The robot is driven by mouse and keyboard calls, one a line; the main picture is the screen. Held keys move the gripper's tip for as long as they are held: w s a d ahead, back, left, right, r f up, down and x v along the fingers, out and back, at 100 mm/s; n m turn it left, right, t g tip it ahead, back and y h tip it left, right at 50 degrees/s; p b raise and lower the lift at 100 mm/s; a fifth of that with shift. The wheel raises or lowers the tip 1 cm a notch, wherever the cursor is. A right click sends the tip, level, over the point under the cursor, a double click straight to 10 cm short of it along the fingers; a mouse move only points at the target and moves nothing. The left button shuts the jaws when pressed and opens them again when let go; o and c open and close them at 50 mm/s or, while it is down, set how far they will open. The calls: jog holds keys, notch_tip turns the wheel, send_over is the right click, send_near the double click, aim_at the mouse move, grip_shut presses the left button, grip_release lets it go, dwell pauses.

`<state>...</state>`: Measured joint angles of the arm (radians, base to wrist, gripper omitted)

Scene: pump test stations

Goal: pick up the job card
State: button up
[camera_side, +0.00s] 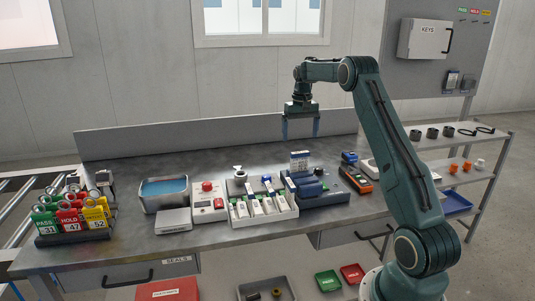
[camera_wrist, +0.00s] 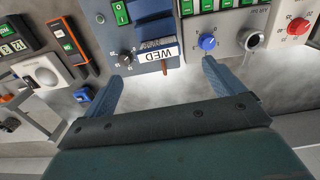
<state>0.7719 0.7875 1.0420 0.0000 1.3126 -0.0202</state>
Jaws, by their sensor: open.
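A small upright card (camera_side: 299,160), white with a blue top, stands at the back of the blue-grey station on the bench; it looks like the job card. In the wrist view a white strip reading "WED" upside down (camera_wrist: 157,54) lies between my fingers' tips in the picture; it seems to be the same card, seen from above. My gripper (camera_side: 300,131) is open and empty, its two blue fingers pointing down above the card, with a gap between. The fingers (camera_wrist: 166,64) also show in the wrist view, on either side of the strip. The card's lower part is hard to make out.
The blue-grey station (camera_side: 325,196) has knobs and green switches. A white station (camera_side: 262,208) is left of it, and an orange-and-black meter (camera_side: 356,179) right. A grey tray (camera_side: 164,196) and colored tags (camera_side: 70,215) stand further left. The bench behind the card is clear.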

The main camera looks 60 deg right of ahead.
aim_at(300, 152)
jog(key=shift+f, duration=3)
jog(key=shift+f, duration=0.1)
jog(key=shift+s+f, duration=0.2)
jog(key=shift+f, duration=2.3)
jog(key=c, duration=1.1)
jog(key=shift+r, duration=0.1)
jog(key=shift+c, duration=0.2)
notch_tip(300, 152, up, 20)
jog(key=shift+w, duration=0.1)
